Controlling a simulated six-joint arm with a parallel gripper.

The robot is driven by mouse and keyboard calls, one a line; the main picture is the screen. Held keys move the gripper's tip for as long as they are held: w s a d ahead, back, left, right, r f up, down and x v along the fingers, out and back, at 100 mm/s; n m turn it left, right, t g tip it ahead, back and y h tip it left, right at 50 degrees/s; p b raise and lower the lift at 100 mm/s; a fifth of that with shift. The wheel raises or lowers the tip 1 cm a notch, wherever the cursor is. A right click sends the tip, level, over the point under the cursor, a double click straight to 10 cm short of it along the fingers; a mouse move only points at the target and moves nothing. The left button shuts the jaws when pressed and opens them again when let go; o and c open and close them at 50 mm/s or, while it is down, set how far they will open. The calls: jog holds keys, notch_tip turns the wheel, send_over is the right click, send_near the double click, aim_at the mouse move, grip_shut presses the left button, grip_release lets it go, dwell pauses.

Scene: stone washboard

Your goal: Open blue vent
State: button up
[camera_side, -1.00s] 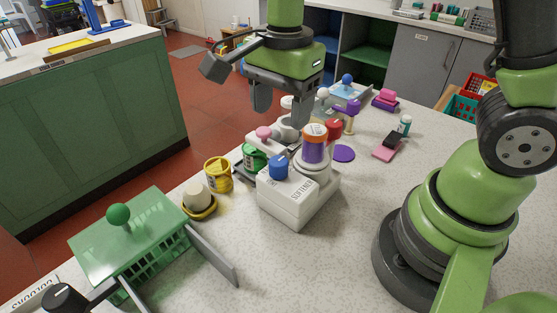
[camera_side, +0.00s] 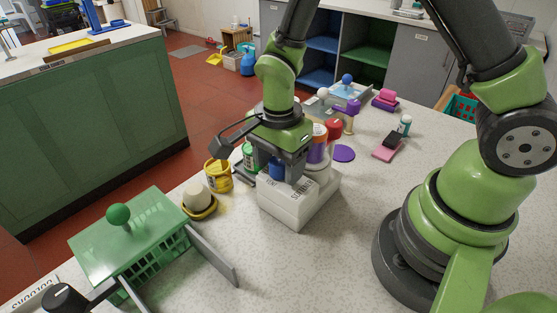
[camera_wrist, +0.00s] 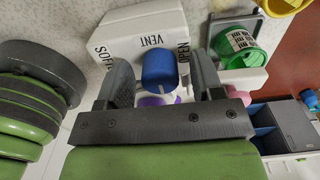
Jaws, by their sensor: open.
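The blue vent knob (camera_side: 276,169) sits on top of the white softener box (camera_side: 290,211). In the wrist view the blue knob (camera_wrist: 158,70) lies between my two fingers, with "VENT" and "OPEN" printed on the white box (camera_wrist: 148,24) beside it. My gripper (camera_side: 279,165) points down over the box and is open, its fingers on either side of the knob. In the wrist view small gaps show between the knob and the fingers of my gripper (camera_wrist: 162,72). My gripper hides part of the knob and box top in the side view.
A green container (camera_side: 249,156), a yellow pot (camera_side: 217,175) and a purple bottle with an orange top (camera_side: 318,146) stand close to the box. A red-topped item (camera_side: 334,129) is behind. A green basket (camera_side: 130,245) is at front left. The counter in front of the box is clear.

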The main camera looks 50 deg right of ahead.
aim_at(278, 161)
jog(key=c, duration=0.9)
jog(key=n, duration=0.4)
jog(key=shift+n, duration=0.3)
jog(key=o, duration=0.9)
notch_tip(278, 161, up, 10)
